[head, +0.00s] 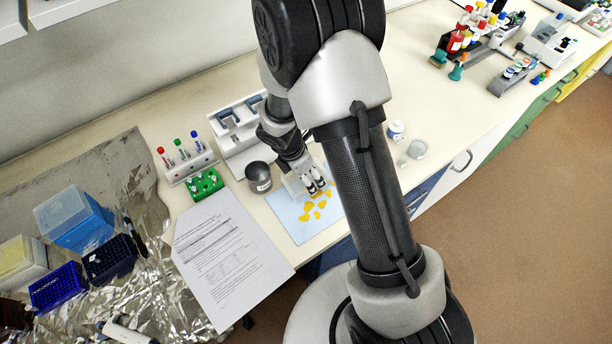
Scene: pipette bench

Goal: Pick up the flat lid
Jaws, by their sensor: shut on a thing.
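My gripper (318,189) reaches down over a light blue sheet (293,222) with several yellow-orange pieces (318,205) on it. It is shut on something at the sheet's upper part. A pale, flat-sided object (294,186) shows right beside the fingers. It may be the flat lid, but the view is too small and partly covered by the fingers to be sure. I cannot tell whether it touches the sheet or is raised.
A printed paper (228,262) lies in front. A small white jar (396,130) and clear pieces (416,150) are right of my arm. Foil with boxes covers the left.

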